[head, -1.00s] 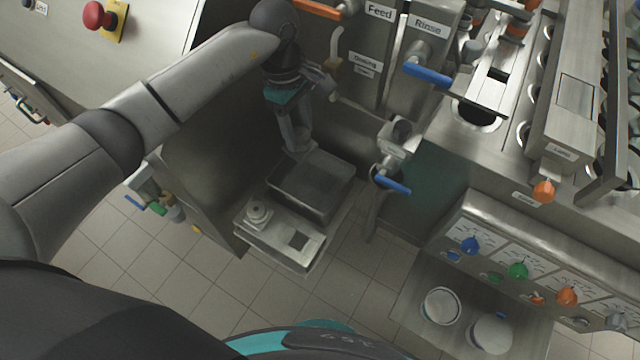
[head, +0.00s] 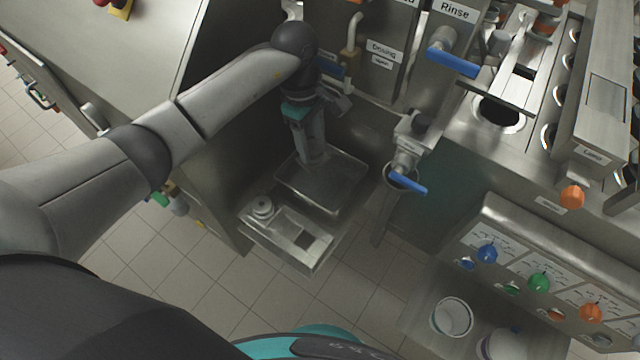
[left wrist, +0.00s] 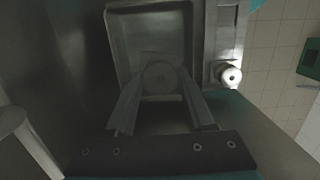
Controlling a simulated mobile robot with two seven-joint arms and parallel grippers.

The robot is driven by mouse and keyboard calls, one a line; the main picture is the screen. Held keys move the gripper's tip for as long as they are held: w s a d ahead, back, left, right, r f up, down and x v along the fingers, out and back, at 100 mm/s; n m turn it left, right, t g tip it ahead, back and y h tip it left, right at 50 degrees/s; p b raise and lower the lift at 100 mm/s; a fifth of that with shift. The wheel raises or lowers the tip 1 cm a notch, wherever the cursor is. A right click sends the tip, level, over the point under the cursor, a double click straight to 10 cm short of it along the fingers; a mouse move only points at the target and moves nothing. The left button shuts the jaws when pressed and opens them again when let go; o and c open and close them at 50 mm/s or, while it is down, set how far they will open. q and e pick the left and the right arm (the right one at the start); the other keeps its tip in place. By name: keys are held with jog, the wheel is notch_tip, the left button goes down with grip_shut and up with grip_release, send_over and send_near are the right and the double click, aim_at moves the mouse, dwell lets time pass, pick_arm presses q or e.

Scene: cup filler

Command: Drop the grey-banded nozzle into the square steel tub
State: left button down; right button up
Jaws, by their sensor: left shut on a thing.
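My left gripper (head: 316,162) points down over the square steel tub (head: 342,187), near its back part. In the left wrist view the fingers (left wrist: 160,84) are shut on a round, dark grey nozzle (left wrist: 160,73), with the tub (left wrist: 124,42) behind it. The nozzle's band cannot be made out in this shade, and the gripper mostly hides the nozzle in the head view. Whether the nozzle touches the tub floor is unclear. My right gripper is not in view.
A pale round fitting (head: 262,206) stands on a steel ledge (head: 285,228) in front of the tub. A blue-handled valve (head: 408,180) is right of the tub. A steel cabinet wall (head: 205,170) rises on the left.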

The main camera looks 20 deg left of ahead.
pick_arm(q)
jog(key=shift+c, duration=1)
grip_release()
notch_tip(320, 180, up, 15)
jog(key=a+p, duration=0.1)
jog(key=shift+w+a+r, duration=0.15)
jog(key=shift+w+a, duration=0.15)
jog(key=shift+a, duration=0.05)
